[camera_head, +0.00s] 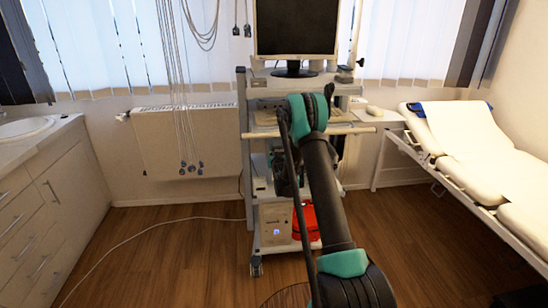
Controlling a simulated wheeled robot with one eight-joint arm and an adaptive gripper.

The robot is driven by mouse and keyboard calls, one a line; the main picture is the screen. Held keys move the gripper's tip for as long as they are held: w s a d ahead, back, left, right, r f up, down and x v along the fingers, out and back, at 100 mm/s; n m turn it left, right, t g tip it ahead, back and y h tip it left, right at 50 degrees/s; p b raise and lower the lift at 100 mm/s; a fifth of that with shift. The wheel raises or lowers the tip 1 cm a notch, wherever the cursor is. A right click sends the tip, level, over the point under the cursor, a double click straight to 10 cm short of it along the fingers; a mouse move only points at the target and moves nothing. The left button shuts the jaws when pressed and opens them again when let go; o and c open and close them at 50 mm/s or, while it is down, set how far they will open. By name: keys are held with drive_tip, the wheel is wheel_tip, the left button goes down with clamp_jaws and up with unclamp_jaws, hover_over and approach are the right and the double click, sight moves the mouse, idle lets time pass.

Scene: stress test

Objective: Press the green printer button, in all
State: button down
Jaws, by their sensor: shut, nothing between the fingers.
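A wheeled equipment cart (246,140) stands in the middle, with shelves of devices. I cannot make out a green button or say for sure which device is the printer. My arm reaches up and forward across the cart, covering much of its middle. My gripper (280,186) shows only in part, as a small dark shape in front of the middle shelves, left of my arm. It is shut and holds nothing. I cannot tell whether it touches the cart.
A dark monitor (297,28) tops the cart. A pale box with a blue light (275,225) and a red object (309,222) sit low on it. Cables (183,130) hang left. A sink counter (40,140) is left, an examination bed (480,160) right. Floor left is mostly clear.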

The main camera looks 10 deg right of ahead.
drive_tip(key=shift+s+f, duration=0.15)
drive_tip(key=shift+f, duration=0.3)
wheel_tip(320, 180, up, 5)
drive_tip(key=shift+d+f, duration=0.15)
drive_tip(key=shift+f, duration=0.05)
drive_tip(key=v, duration=0.9)
drive_tip(key=shift+s+r, duration=0.3)
drive_tip(key=shift+d, duration=0.1)
drive_tip(key=s+d+r+g, duration=0.2)
drive_tip(key=s+g, duration=0.1)
drive_tip(key=s, duration=0.7)
drive_tip(key=s+d+r+g, duration=0.1)
drive_tip(key=s+r+g, duration=0.15)
drive_tip(key=s, duration=0.75)
drive_tip(key=s+f+g, duration=0.2)
drive_tip(key=s, duration=1.3)
drive_tip(key=s+f+g, duration=0.3)
drive_tip(key=s, duration=1.3)
drive_tip(key=shift+d+n, duration=0.4)
drive_tip(key=shift+d, duration=0.05)
